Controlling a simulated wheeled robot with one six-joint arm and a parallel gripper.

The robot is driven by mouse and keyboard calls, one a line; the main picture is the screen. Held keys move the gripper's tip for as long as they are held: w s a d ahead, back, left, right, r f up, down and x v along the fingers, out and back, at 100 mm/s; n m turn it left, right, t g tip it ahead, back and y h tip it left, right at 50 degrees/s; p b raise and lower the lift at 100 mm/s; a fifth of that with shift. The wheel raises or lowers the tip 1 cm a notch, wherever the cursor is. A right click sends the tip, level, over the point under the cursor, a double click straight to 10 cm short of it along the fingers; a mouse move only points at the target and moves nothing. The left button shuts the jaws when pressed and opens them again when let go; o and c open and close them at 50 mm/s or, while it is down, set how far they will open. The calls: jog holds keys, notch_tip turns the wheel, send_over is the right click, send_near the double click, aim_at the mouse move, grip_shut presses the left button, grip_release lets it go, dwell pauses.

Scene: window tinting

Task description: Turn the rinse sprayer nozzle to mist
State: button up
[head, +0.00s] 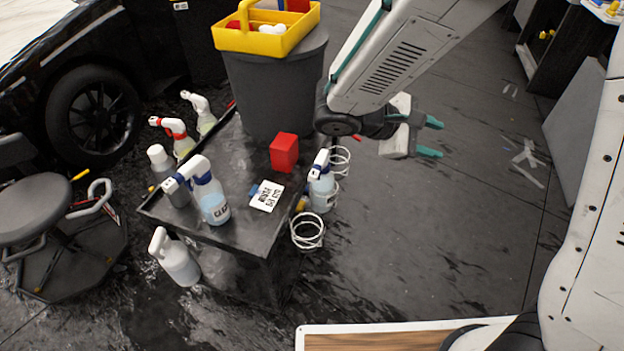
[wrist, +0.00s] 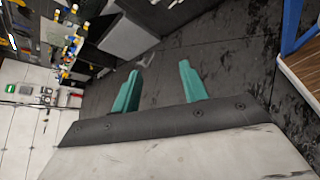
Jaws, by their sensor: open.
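Several spray bottles are on and around a black cart (head: 255,228) in the head view; I cannot tell which is the rinse sprayer. One white-headed bottle of bluish liquid (head: 213,200) stands upright at the cart's front, with lettering too small to read surely. Another white-headed bottle (head: 322,190) sits at the cart's right side by white wire rings. A red-headed sprayer (head: 178,138) and a pale-headed one (head: 202,112) are at the left side. Nozzle settings are too small to see. My gripper (head: 431,137) is open and empty, right of the cart; its teal fingers show in the wrist view (wrist: 159,70).
A grey bin (head: 275,85) with a yellow caddy (head: 265,40) stands at the cart's back. A red block (head: 284,152) and a lettered card (head: 266,196) lie on the cart. A stool (head: 35,208) and white jug (head: 176,258) are left. Floor right of the cart is clear.

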jog(key=w+a+f+n+t+h, duration=0.1)
jog(key=w+a+f+n+t, duration=0.35)
jog(key=a+f, duration=0.2)
jog(key=n+t+y, duration=0.8)
jog(key=n+t, duration=0.3)
jog(key=n, duration=0.3)
send_near(312, 179)
jog(key=w, duration=0.2)
jog(key=shift+m, duration=0.25)
jog(key=x, duration=0.7)
jog(key=shift+w+d+r, duration=0.1)
jog(key=shift+w+d, duration=0.15)
jog(key=shift+d, duration=0.15)
grip_shut()
